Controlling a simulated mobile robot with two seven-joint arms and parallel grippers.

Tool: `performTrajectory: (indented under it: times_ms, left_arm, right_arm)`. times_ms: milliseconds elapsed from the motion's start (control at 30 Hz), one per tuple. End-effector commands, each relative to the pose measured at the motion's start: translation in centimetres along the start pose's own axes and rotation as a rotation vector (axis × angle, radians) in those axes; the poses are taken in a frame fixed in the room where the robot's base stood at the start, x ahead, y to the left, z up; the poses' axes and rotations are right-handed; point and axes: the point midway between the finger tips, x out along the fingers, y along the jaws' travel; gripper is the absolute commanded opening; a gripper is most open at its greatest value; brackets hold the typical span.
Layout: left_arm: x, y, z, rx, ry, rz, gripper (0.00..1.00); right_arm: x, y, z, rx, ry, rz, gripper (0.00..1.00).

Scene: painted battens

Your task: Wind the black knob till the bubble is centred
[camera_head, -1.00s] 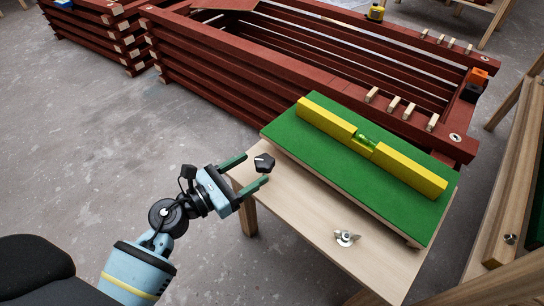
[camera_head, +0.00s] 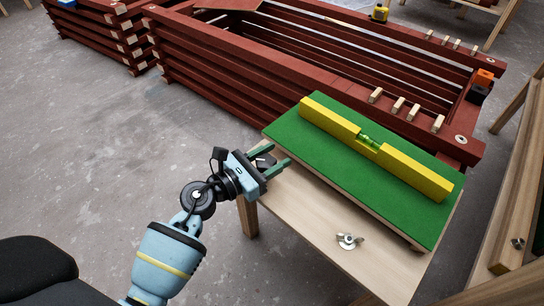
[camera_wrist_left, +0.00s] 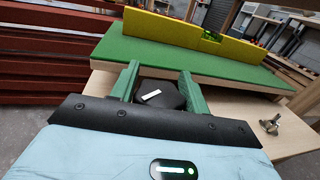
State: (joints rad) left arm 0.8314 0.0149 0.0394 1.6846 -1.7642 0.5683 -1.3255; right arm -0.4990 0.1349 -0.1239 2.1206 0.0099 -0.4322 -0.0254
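The black knob (camera_head: 264,160) stands at the near left corner of the green-topped board (camera_head: 305,140). It is five-sided, with a white mark on top in the left wrist view (camera_wrist_left: 160,95). My left gripper (camera_head: 279,154) has its green fingers on either side of the knob, and the knob fills the gap between them. A yellow spirit level (camera_head: 410,172) lies along the board. Its green vial (camera_head: 369,140) shows at mid-length, but the bubble is too small to place. My right gripper is out of view.
The board rests over a pale wooden table (camera_head: 310,215), with a metal wing nut (camera_head: 348,241) on its bare near part. Stacked red battens (camera_head: 230,75) stand behind and left. Another wooden bench (camera_head: 520,200) is at the right. Grey floor (camera_head: 90,170) is open at left.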

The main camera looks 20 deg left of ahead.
Motion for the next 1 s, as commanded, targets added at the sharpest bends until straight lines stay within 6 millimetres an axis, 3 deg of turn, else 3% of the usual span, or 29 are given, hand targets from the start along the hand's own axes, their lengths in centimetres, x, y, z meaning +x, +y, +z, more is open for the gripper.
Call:
performTrajectory:
  times_ms: [33,200,567,1000]
  left_arm:
    - [0.0,0.0,0.0,0.0,0.0,0.0,0.39]
    - [0.0,0.0,0.0,0.0,0.0,0.0,0.2]
    - [-0.1,0.1,0.1,-0.001,0.002,0.073,0.2]
    - [-0.2,0.6,0.1,-0.005,0.002,0.433,0.2]
  right_arm:
    - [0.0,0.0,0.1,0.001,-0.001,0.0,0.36]
    - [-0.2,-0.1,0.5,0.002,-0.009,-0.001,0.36]
    - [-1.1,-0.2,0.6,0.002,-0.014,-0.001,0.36]
    - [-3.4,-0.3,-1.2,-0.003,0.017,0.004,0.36]
